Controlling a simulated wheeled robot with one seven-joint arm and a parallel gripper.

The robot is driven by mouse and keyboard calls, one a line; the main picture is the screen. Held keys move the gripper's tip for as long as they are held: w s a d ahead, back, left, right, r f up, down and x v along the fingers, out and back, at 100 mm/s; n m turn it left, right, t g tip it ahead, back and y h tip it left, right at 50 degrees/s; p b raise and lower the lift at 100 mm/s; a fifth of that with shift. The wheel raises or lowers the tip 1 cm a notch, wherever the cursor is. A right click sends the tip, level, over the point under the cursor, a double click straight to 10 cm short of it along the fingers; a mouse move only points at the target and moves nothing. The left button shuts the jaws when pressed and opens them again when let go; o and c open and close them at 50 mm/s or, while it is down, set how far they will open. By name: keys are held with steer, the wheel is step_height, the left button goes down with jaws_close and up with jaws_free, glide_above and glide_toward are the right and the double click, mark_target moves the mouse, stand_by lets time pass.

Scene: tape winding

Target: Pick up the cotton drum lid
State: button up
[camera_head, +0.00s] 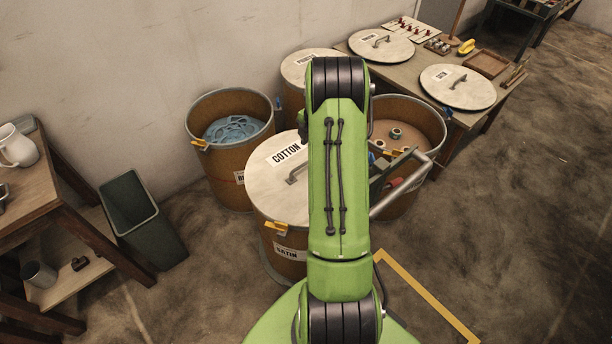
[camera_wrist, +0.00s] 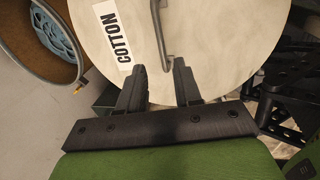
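The cotton drum lid (camera_head: 268,188) is a round, pale disc with a "COTTON" label and a grey bar handle (camera_head: 295,173). It lies on a brown drum (camera_head: 268,238) whose front label reads "SATIN". My green arm covers the lid's right part in the head view, and my gripper is hidden there. In the wrist view the lid (camera_wrist: 221,42) fills the upper middle, with its handle (camera_wrist: 162,32) running down toward my gripper (camera_wrist: 160,67). The two black fingers are apart, with the handle's near end seen between their tips. Contact cannot be told.
An open drum with blue material (camera_head: 232,128) stands left; another open drum (camera_head: 420,118) stands right. A lidded drum (camera_head: 296,68) is behind. Two more lids (camera_head: 381,45) (camera_head: 457,86) lie on the back table. A dark bin (camera_head: 130,205) stands left; floor at right is clear.

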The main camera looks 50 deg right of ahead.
steer(key=f, duration=0.3)
steer(key=w+f+b, duration=0.1)
steer(key=f, duration=0.2)
steer(key=shift+w+f, duration=0.2)
steer(key=f, duration=0.1)
steer(key=f+b, duration=0.1)
steer(key=f, duration=0.1)
steer(key=f+b, duration=0.1)
steer(key=f, duration=0.1)
steer(key=shift+w+d, duration=0.15)
steer(key=shift+w, duration=0.2)
steer(key=shift+r, duration=0.1)
jaws_close()
stand_by(0.3)
